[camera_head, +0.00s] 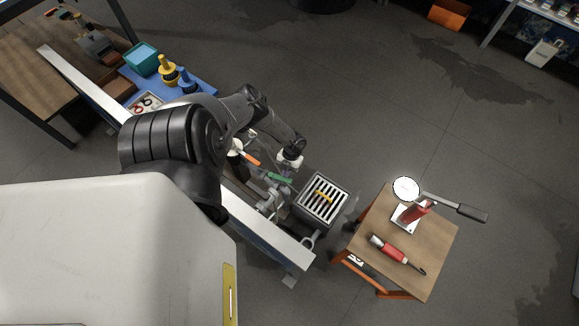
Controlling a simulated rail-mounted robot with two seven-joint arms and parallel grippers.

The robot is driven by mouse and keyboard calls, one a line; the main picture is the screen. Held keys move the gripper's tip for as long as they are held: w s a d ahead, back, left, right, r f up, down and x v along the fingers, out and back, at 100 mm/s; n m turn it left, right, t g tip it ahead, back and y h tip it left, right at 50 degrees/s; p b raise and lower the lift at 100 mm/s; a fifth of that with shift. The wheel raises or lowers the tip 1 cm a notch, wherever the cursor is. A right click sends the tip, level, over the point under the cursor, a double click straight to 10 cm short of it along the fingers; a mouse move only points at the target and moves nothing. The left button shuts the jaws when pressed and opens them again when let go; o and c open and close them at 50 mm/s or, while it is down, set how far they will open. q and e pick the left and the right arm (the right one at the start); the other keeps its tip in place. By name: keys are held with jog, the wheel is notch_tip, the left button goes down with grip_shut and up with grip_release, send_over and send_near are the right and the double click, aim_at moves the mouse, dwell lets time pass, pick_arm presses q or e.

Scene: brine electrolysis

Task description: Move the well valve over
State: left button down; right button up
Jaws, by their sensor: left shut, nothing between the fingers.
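The picture does not make clear which part is the well valve. A green lever (279,177) sits on the narrow apparatus in the middle of the camera_head view. An orange lever (251,159) with a white end sits to its upper left. My left gripper (287,171) is over the apparatus, right above or beside the green lever; whether they touch cannot be told. Its small fingers look shut with nothing held. Grey pipe fittings (270,203) lie below the green lever, and my arm hides part of the apparatus. My right gripper is not in view.
A slatted metal box (323,200) with a yellow piece stands right of the fittings. A small wooden table (429,254) holds a dial gauge, a red-handled tool and a lever. A blue mat (206,87) carries yellow and blue items. Open floor lies at upper right.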

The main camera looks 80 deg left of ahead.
pick_arm(q)
jog(key=shift+s+d+m+g+p, duration=0.15)
jog(key=shift+d+m+g+p, duration=0.2)
jog(key=shift+d+m, duration=0.5)
jog(key=shift+a+f+m, duration=0.1)
jog(key=shift+m, duration=0.15)
jog(key=shift+s+a, duration=0.1)
jog(key=shift+s, duration=0.2)
